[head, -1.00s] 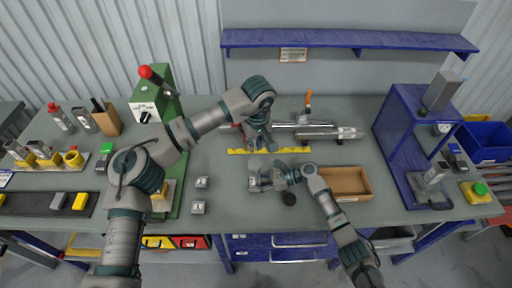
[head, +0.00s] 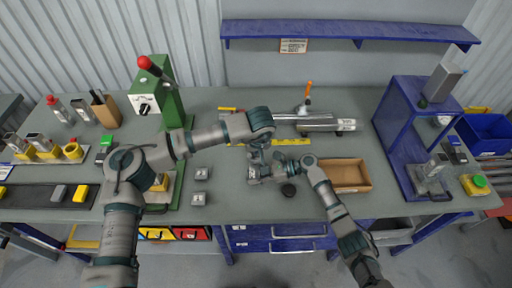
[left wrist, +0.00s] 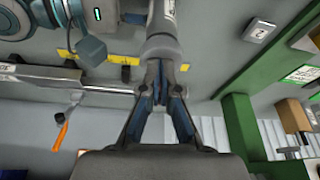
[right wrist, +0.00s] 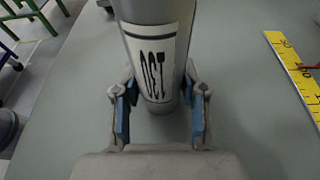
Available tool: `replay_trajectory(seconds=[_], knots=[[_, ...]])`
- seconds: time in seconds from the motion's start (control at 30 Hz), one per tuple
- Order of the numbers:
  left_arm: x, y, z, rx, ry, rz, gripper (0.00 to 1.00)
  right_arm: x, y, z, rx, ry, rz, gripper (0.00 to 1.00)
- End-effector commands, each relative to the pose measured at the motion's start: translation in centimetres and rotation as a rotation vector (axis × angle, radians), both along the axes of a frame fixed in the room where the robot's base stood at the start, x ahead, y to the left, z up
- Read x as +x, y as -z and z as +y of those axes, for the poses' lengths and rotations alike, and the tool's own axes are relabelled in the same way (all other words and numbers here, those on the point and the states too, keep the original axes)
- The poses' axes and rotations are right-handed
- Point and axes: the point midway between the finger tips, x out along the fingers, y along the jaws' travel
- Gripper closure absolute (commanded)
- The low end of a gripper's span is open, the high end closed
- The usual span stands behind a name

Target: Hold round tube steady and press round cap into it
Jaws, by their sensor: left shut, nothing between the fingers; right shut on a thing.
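The round tube is a grey cylinder with a white printed label (right wrist: 158,60), standing between the fingers of my right gripper (right wrist: 160,105) in the right wrist view. My right gripper is shut on it and also shows in the head view (head: 258,175). My left gripper (left wrist: 165,68) is shut and empty, fingertips close together at the tube's grey upper end (left wrist: 160,42) in the left wrist view. In the head view my left gripper (head: 256,155) is directly above the tube and hides its top. I cannot tell whether a cap sits there, or whether the fingertips touch.
A brown tray (head: 345,189) and blue press (head: 398,140) stand farther right. A green press (head: 160,95) stands left. Grey metal stock (head: 328,124) and a yellow ruler (head: 292,142) lie behind.

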Motion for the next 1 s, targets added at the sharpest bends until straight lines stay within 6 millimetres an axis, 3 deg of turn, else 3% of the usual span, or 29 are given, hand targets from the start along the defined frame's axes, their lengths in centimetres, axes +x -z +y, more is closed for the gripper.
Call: replay_trajectory(seconds=[1.0], knots=[[0.1,1.5,0.1,0.002,-0.002,0.002,1.0,0.1,-0.2,0.0,0.003,-0.001,-0.003,0.78]])
